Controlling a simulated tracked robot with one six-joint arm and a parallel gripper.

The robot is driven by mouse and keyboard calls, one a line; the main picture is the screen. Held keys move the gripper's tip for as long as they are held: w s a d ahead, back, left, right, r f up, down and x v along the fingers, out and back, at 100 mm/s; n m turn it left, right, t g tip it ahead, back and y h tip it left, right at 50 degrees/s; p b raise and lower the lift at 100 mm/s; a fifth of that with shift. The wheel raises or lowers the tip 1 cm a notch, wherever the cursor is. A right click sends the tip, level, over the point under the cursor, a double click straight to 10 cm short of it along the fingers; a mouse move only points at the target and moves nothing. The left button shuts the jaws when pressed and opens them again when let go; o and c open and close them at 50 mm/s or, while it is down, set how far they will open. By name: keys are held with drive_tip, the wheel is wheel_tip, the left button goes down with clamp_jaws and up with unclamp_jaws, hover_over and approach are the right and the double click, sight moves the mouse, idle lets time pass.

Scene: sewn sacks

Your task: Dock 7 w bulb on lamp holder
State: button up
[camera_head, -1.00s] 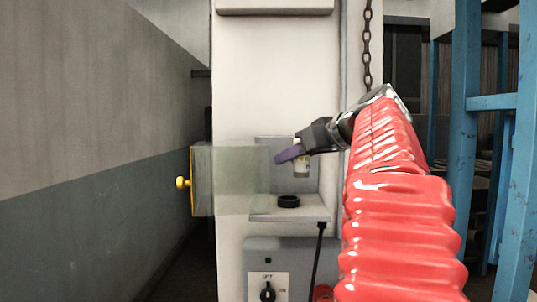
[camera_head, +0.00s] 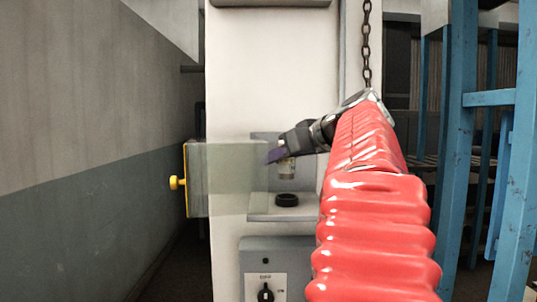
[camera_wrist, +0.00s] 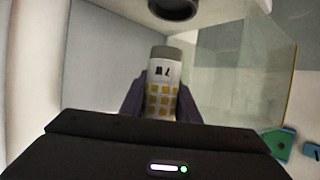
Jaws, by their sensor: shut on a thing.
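My gripper (camera_head: 276,154) is shut on the 7 w bulb (camera_head: 286,169), a small pale cylinder held roughly upright above the shelf in the head view. In the wrist view the bulb (camera_wrist: 162,86) shows a "7 W" mark, yellow squares and a grey end, with the dark fingers (camera_wrist: 160,100) on both sides. The lamp holder (camera_head: 287,199), a black ring, sits on the small grey shelf below the bulb, with a clear gap between them. The holder also shows in the wrist view (camera_wrist: 174,8), cut by the top edge.
A clear panel (camera_head: 228,178) with a yellow edge and knob (camera_head: 177,183) stands open left of the shelf (camera_head: 283,214). A grey switch box (camera_head: 265,280) is below. A chain (camera_head: 366,50) and blue frame (camera_head: 455,140) are to the right.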

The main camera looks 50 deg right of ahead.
sight(292, 175)
drive_tip(key=shift+f, duration=2.2)
drive_tip(key=shift+s, duration=0.1)
drive_tip(key=shift+f, duration=0.55)
drive_tip(key=o, duration=0.8)
drive_tip(key=shift+v, duration=5.55)
drive_tip(key=shift+r, duration=0.1)
